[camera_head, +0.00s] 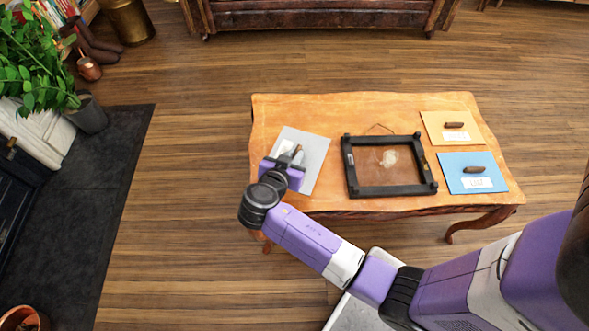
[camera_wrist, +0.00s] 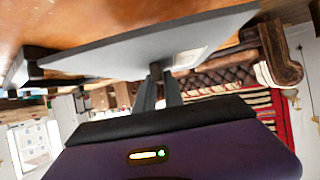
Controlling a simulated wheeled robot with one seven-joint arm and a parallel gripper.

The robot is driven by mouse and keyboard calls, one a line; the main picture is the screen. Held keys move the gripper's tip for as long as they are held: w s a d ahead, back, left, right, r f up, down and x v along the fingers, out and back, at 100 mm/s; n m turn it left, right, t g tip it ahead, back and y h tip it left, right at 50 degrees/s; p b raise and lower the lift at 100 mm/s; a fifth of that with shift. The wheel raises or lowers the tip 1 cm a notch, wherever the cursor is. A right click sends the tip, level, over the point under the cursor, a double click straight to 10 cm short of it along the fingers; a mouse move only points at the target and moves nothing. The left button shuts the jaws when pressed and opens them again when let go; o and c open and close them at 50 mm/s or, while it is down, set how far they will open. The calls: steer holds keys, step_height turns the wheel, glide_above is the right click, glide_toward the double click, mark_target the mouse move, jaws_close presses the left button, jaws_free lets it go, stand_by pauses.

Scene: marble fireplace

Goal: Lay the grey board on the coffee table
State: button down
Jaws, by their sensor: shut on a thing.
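The grey board (camera_head: 315,150) is at the left end of the wooden coffee table (camera_head: 380,108), seen from above in the head view. My gripper (camera_head: 297,155) is shut on the board near its middle, and my wrist covers its lower left part. In the wrist view, the grey board (camera_wrist: 115,52) spreads across between my gripper (camera_wrist: 156,72) and the orange-brown tabletop (camera_wrist: 90,25). I cannot tell whether the board touches the table or hangs just above it.
A black-framed panel (camera_head: 347,172) lies right of the board, with a narrow gap between. An orange board (camera_head: 436,126) and a blue board (camera_head: 456,164) with brown handles lie at the table's right end. A leather sofa (camera_head: 310,17) stands behind; a potted plant (camera_head: 35,60) is far left.

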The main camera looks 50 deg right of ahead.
step_height(320, 180, down, 7)
steer(key=shift+r+b, duration=0.2)
steer(key=shift+b, duration=0.4)
steer(key=c, duration=1.5)
jaws_free()
steer(key=shift+o, duration=0.2)
steer(key=p+v, duration=0.1)
steer(key=v, duration=1.1)
